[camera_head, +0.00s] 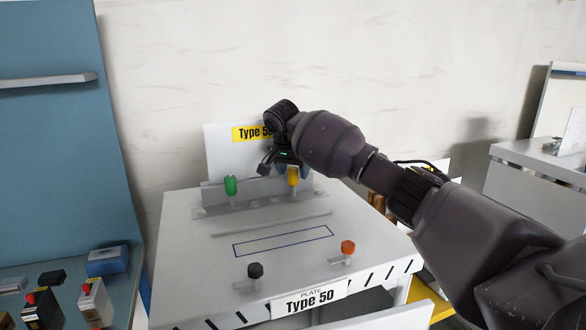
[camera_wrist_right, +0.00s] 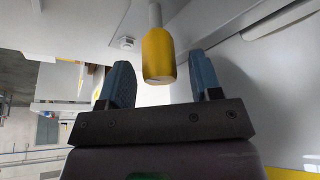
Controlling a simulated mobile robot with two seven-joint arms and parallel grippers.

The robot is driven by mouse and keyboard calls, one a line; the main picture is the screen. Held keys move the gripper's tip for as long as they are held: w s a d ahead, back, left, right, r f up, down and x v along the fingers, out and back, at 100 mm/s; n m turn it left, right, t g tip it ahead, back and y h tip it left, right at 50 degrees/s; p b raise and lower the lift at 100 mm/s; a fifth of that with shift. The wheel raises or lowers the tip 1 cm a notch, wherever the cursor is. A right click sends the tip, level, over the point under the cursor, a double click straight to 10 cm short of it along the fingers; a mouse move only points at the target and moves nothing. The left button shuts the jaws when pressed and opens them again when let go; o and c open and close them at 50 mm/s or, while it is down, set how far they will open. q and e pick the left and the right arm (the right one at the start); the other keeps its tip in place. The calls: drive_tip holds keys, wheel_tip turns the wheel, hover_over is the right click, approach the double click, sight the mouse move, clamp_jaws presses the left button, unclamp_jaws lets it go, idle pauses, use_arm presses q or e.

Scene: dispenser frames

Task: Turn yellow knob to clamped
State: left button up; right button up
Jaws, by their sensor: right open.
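The yellow knob (camera_head: 293,177) stands at the back right of the white Type 50 dispenser table (camera_head: 190,260). In the right wrist view the yellow knob (camera_wrist_right: 158,55) is large, on a pale stem, and lies ahead of and between the two fingers. My right gripper (camera_head: 283,163) is just behind and above the knob in the head view, partly hidden by its own wrist. In the wrist view my right gripper (camera_wrist_right: 162,82) is open, with blue fingers and gaps on both sides of the knob. I cannot tell whether it touches the knob. My left gripper is not in view.
A green knob (camera_head: 231,186) stands left of the yellow one. A black knob (camera_head: 255,270) and an orange knob (camera_head: 348,247) are at the table's front. A Type 50 sign panel (camera_head: 222,155) rises behind. Blue shelving (camera_head: 50,140) stands at the left.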

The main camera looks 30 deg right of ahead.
drive_tip(key=shift+f, duration=0.2)
drive_tip(key=c, duration=0.9)
drive_tip(key=shift+c, duration=0.2)
